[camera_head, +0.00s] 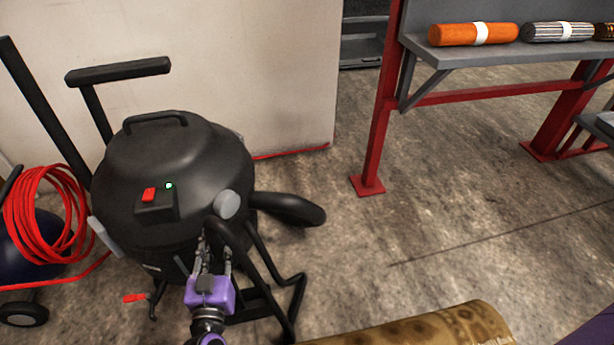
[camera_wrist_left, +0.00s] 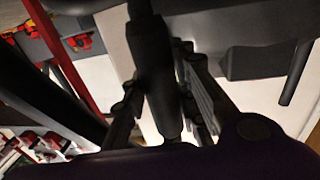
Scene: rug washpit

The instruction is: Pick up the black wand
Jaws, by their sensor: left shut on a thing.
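My left gripper (camera_head: 214,248), with its purple body, is in front of the black wet vacuum (camera_head: 175,185) in the head view, fingers pointing up and away. It is shut on the black wand (camera_head: 219,232), whose dark tube shows at the fingers. In the left wrist view the wand (camera_wrist_left: 153,70) runs from the top edge down between the two fingers. My right gripper is out of view.
A thick black hose (camera_head: 290,209) curves out right of the vacuum. A red coiled hose (camera_head: 48,213) is at the left. A red-legged shelf (camera_head: 480,60) holds rolled rugs at the back right. A patterned roll (camera_head: 430,325) lies at the bottom. The middle floor is clear.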

